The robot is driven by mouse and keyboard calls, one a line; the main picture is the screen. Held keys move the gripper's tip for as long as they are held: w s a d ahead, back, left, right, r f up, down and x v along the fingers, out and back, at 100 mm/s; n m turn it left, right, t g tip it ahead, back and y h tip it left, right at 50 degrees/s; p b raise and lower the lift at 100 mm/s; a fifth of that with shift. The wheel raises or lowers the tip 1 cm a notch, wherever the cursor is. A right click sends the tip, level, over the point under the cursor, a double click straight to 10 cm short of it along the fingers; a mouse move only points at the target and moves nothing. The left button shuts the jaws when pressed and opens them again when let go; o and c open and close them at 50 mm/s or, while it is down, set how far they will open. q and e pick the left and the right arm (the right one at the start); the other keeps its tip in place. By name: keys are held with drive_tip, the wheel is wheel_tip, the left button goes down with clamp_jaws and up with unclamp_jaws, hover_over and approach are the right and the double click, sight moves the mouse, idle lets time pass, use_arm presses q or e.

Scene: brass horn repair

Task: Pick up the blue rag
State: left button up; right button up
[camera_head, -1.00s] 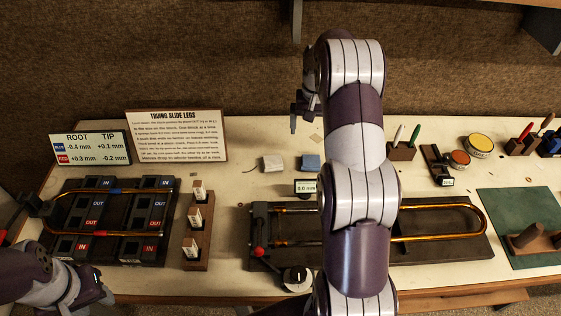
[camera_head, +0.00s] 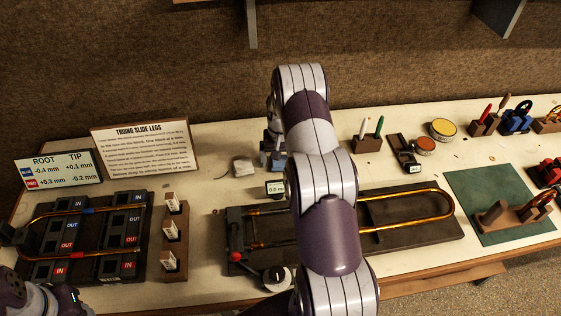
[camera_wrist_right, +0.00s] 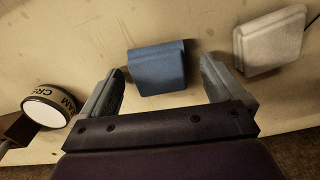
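The blue rag (camera_wrist_right: 157,68), a folded block-shaped cloth, lies on the bench. In the right wrist view it sits between the two fingers of my right gripper (camera_wrist_right: 163,72), with a gap on each side. The right gripper is open and points down at the rag. In the head view my right gripper (camera_head: 274,152) is over the rag's spot behind the slide block, and the rag is mostly hidden there. My left arm's end (camera_head: 55,300) shows only at the bottom left corner, and its fingers cannot be made out.
A white rag (camera_head: 243,166) lies just left of the blue one. A small 0.0 mm display (camera_head: 275,188) stands in front. The dark slide block (camera_head: 385,215) carries a brass slide. A pen holder (camera_head: 367,144) and tins (camera_head: 443,128) stand right. A CREAM tin (camera_wrist_right: 48,106) shows in the wrist view.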

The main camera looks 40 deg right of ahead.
drive_tip(key=c, duration=1)
drive_tip(key=shift+c, duration=0.2)
drive_tip(key=shift+r, duration=0.1)
drive_tip(key=shift+r, duration=0.2)
drive_tip(key=r+b, duration=0.1)
drive_tip(key=r, duration=0.1)
drive_tip(key=d+r+b, duration=0.1)
drive_tip(key=shift+s+r, duration=0.2)
drive_tip(key=shift+r, duration=0.2)
drive_tip(key=s+d+r+p, duration=0.1)
drive_tip(key=s+d+r, duration=0.3)
drive_tip(key=d, duration=0.5)
wheel_tip(320, 180, up, 3)
drive_tip(key=shift+s+d+f, duration=0.15)
drive_tip(key=shift+s+d, duration=0.15)
drive_tip(key=shift+o, duration=0.4)
